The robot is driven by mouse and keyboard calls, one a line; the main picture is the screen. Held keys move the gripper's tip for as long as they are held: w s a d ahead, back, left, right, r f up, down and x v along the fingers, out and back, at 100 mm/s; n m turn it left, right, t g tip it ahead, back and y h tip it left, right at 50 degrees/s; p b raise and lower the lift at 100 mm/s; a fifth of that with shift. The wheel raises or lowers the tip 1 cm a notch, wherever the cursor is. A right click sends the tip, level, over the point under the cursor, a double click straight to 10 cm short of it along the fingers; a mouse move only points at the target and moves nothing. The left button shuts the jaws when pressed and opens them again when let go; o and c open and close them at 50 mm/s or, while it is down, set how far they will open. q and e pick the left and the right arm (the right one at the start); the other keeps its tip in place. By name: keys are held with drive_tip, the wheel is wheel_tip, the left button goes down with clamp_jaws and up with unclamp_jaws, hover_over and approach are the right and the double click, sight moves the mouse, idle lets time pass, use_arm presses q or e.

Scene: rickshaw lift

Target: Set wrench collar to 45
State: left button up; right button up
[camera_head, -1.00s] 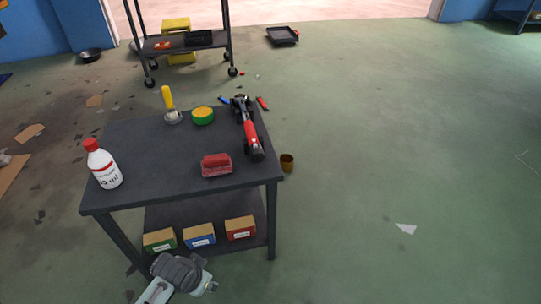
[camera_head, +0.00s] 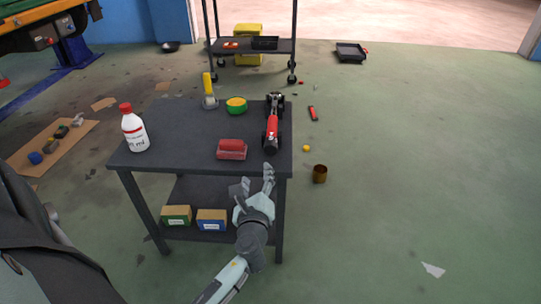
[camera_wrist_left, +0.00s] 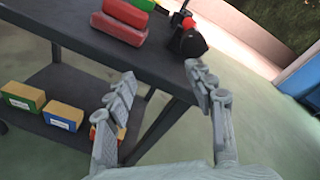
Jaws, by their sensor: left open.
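The wrench, a red and black tool (camera_head: 272,130), lies lengthwise along the right side of the dark table (camera_head: 185,130). Its rounded black end points toward me. In the left wrist view that black end and a bit of red (camera_wrist_left: 187,42) show at the table edge. No collar marking or number is readable. My left gripper (camera_head: 254,184) is open and empty. It is in front of the table's front right corner, short of the wrench and apart from it. My left fingers also show spread in the left wrist view (camera_wrist_left: 160,74). My right gripper is not in view.
On the table are a red block (camera_head: 232,150), a white bottle (camera_head: 134,132), a green and yellow round item (camera_head: 236,105) and a yellow-handled tool (camera_head: 209,90). Boxes (camera_head: 176,215) stand on the lower shelf. A brown cup (camera_head: 320,174) is on the floor right of the table.

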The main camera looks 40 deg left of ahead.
sight(270, 150)
use_arm(q)
drive_tip(key=w+r+m, duration=0.1)
drive_tip(key=w+m, duration=0.1)
drive_tip(key=w, duration=0.1)
drive_tip(key=w+a+r+m+t, duration=0.1)
drive_tip(key=w, duration=0.2)
drive_tip(key=w+a+m+t, duration=0.1)
drive_tip(key=w+m, duration=0.1)
drive_tip(key=w, duration=0.1)
drive_tip(key=shift+w+r+m, duration=0.1)
drive_tip(key=shift+r+m, duration=0.2)
drive_tip(key=shift+r, duration=0.1)
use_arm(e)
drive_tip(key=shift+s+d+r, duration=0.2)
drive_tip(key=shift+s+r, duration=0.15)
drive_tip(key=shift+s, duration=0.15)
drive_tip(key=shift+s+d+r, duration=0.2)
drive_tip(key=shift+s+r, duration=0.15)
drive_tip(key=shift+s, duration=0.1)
use_arm(q)
drive_tip(key=shift+c, duration=0.6)
